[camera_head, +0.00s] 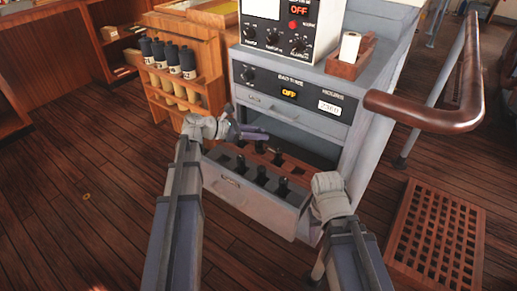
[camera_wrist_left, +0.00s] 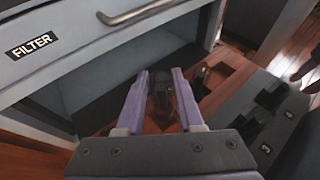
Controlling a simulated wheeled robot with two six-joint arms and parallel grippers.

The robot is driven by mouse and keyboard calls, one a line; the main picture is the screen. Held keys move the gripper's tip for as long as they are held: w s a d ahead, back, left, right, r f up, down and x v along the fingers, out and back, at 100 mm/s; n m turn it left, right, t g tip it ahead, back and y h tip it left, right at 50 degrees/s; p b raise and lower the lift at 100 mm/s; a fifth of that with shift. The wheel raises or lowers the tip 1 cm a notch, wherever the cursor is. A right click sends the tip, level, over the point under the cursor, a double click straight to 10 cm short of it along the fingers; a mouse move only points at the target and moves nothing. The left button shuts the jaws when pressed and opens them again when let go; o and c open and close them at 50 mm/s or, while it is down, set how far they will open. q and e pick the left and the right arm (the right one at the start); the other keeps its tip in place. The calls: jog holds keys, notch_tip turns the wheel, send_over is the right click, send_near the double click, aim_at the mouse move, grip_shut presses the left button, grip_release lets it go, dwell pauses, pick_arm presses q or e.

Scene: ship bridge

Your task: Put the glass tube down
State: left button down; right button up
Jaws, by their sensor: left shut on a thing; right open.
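My left gripper (camera_head: 250,132) is in front of the grey cabinet, above the open lower drawer (camera_head: 232,185). In the left wrist view its two purple fingers (camera_wrist_left: 160,74) are shut on a dark, see-through thing, seemingly the glass tube (camera_wrist_left: 160,92). The tube's lower end is hard to make out, and I cannot tell whether it touches anything below. In the head view I cannot make the tube out. My right gripper (camera_head: 322,205) is low at the drawer's right side, open, its fingers barely visible.
The drawer holds several dark upright pieces (camera_head: 258,172) and a reddish wooden insert (camera_wrist_left: 218,88). A closed drawer marked FILTER (camera_wrist_left: 90,40) is above it. A wooden rack with dark bottles (camera_head: 188,62) stands left. A brown handrail (camera_head: 430,112) and floor grating (camera_head: 435,235) are right.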

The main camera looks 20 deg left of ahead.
aim_at(258, 142)
pick_arm(q)
notch_tip(258, 142, down, 4)
jog(key=b, duration=0.3)
jog(key=shift+r+b, duration=0.2)
jog(key=shift+b, duration=0.1)
jog(key=shift+f, duration=0.1)
jog(key=shift+f, duration=0.15)
jog(key=c, duration=0.5)
grip_release()
jog(key=shift+c, duration=0.2)
jog(key=shift+r, duration=0.3)
jog(key=p+v, duration=0.4)
jog(key=v, duration=0.8)
jog(key=shift+p, duration=0.3)
